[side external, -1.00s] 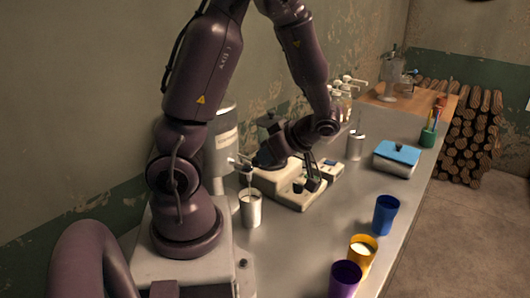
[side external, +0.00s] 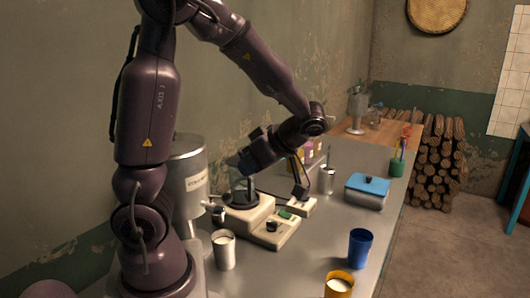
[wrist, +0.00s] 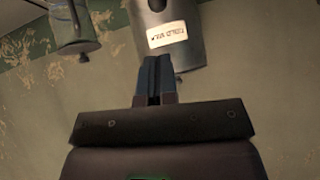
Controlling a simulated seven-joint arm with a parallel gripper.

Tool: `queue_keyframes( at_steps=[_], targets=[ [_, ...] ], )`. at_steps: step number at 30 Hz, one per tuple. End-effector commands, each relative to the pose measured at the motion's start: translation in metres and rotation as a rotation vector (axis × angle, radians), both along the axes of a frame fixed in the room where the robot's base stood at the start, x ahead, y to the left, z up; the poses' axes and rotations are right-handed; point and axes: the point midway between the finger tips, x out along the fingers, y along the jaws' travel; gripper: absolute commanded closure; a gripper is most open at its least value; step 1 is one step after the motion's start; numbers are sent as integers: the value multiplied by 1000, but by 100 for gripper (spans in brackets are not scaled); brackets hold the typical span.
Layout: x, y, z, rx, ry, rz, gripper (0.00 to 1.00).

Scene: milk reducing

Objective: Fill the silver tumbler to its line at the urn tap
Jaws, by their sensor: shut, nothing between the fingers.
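The silver tumbler (side external: 225,253) stands upright on the counter below the tap (side external: 216,213) of the metal urn (side external: 187,160). White liquid shows inside its mouth. I cannot make out its line or the exact level. My gripper (side external: 243,164) is in the air above and to the right of the tap, apart from it, pointing towards the urn. In the wrist view my gripper (wrist: 155,75) has its fingers together and empty, in front of a metal vessel with a milk label (wrist: 168,36). The tumbler is not in the wrist view.
A cream bench device (side external: 270,230) with a dark knob sits right of the tumbler. A blue cup (side external: 360,248) and a yellow cup (side external: 339,285) with white contents stand near the front edge. A blue-lidded box (side external: 367,192) and a metal canister (side external: 327,181) are farther back.

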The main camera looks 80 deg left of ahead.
Motion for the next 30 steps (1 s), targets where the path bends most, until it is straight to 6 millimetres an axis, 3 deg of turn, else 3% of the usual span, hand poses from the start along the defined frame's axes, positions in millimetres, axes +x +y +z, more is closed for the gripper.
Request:
queue_keyframes(
  at_steps=[3,10,30],
  targets=[
    [15,-11,19,1,-5,-3,100],
    [30,-24,40,-1,-1,-1,100],
    [32,-26,43,-30,23,-35,100]
  ],
)
